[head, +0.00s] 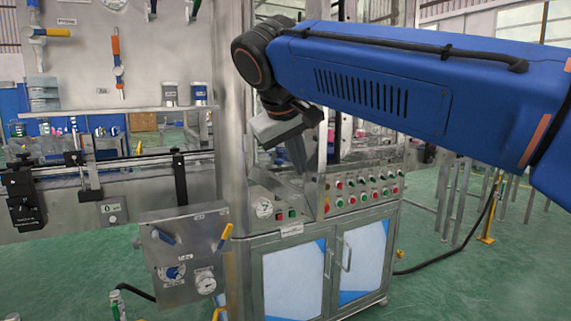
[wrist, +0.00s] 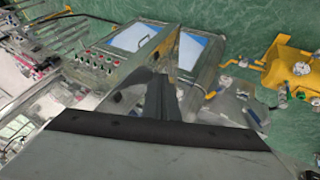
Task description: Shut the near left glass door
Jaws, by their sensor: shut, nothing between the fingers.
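The near left glass door appears to be the clear, metal-edged panel (head: 321,185) standing out from the machine's front, open, just right of my gripper in the head view. Its glass is hard to make out. In the wrist view a see-through panel (wrist: 168,48) rises just beyond the fingers. My gripper (head: 299,166) points down in front of the machine opening, above the sloped control panel. It is shut and empty; the closed dark fingers also show in the wrist view (wrist: 161,88). I cannot tell whether the fingers touch the door.
Below is a button panel (head: 365,190) with red and green buttons, over a cabinet with two blue-and-white doors (head: 293,283). A control box (head: 185,255) with gauges and a yellow handle sticks out at left. A conveyor (head: 130,160) runs left.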

